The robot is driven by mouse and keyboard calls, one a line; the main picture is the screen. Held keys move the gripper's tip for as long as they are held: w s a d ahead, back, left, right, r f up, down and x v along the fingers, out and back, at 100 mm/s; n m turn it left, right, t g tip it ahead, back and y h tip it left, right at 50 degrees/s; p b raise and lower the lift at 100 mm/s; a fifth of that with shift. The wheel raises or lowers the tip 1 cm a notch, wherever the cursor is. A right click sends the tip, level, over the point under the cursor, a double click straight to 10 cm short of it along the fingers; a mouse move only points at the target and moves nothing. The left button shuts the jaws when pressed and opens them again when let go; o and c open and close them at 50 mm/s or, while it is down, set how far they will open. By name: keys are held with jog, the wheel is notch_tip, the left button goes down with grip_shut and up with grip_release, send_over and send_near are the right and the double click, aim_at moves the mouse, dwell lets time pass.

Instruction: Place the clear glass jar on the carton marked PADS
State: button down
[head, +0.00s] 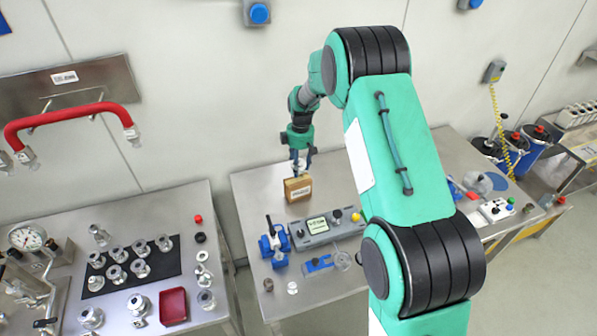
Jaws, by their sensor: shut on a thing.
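My gripper (300,163) points down over the small brown carton (298,191) at the back left of the middle metal table. The carton stands upright with a pale label on its front; the print is too small to read. My gripper is shut on a pale, see-through thing that looks like the clear glass jar (301,169). The fingers hide most of it. It is just above or touching the carton's top; I cannot tell which.
A grey instrument box (318,231) and blue clamps (273,242) stand in front of the carton. A clear round piece (342,260) lies near the table's front. The left table (228,297) holds metal fittings and a red tray (173,306). My arm hides part of the middle table.

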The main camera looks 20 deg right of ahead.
jog(key=shift+w, duration=0.3)
jog(key=shift+f, duration=1.75)
jog(key=shift+f, duration=0.15)
jog(key=c, duration=0.9)
grip_release()
jog(key=shift+c, duration=0.2)
jog(key=r, duration=1.2)
jog(key=shift+d+r, duration=0.15)
jog(key=shift+d, duration=0.05)
jog(key=shift+s, duration=0.1)
